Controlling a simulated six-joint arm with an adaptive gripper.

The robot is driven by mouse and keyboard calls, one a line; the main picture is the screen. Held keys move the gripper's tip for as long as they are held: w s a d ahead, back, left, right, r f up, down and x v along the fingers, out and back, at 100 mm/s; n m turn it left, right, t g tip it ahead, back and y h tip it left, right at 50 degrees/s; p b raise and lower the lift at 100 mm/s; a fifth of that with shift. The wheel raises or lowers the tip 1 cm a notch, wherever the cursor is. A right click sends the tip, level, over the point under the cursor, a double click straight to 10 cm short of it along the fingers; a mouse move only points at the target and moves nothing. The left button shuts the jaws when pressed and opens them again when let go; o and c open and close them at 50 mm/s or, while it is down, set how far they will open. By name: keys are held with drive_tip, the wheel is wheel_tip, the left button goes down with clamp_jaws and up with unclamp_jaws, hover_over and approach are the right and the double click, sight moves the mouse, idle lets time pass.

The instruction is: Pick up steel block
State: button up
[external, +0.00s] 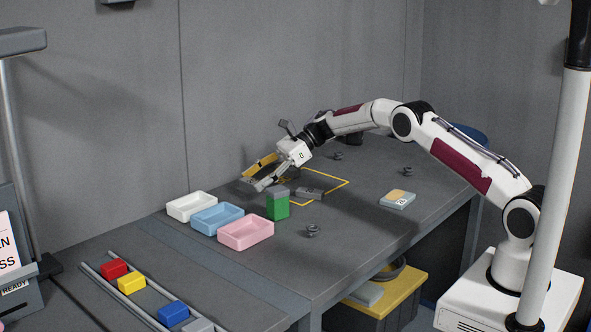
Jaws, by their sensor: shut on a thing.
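My gripper (254,179) is at the left end of the yellow outlined square, low over the table. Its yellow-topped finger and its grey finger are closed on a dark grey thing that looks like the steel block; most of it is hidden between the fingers. I cannot tell whether it touches the table. A flat grey piece (309,193) lies to the right of the gripper, and a green block (278,209) with a grey top stands in front of it.
White (190,215), blue (205,230) and pink (246,246) trays stand in front of the gripper. A rail (140,303) with red, yellow, blue and grey blocks is at lower left. Small dark parts (313,231) and a pale-blue box (398,205) lie to the right.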

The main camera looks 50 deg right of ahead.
drive_tip(key=shift+r, duration=3.55)
drive_tip(key=s+d+r+m+t+h, duration=0.1)
drive_tip(key=d+r, duration=0.1)
drive_tip(key=d, duration=0.7)
drive_tip(key=s+d+r+m+t+h, duration=0.1)
drive_tip(key=s+d+r+m+t, duration=0.1)
drive_tip(key=d, duration=0.7)
drive_tip(key=s+d+f+m+t, duration=0.1)
drive_tip(key=s+d+f, duration=0.2)
drive_tip(key=s+d, duration=0.6)
drive_tip(key=shift+s+d+f+h, duration=0.2)
drive_tip(key=shift+d+f+h, duration=0.15)
drive_tip(key=shift+d+h, duration=0.05)
drive_tip(key=shift+f, duration=0.1)
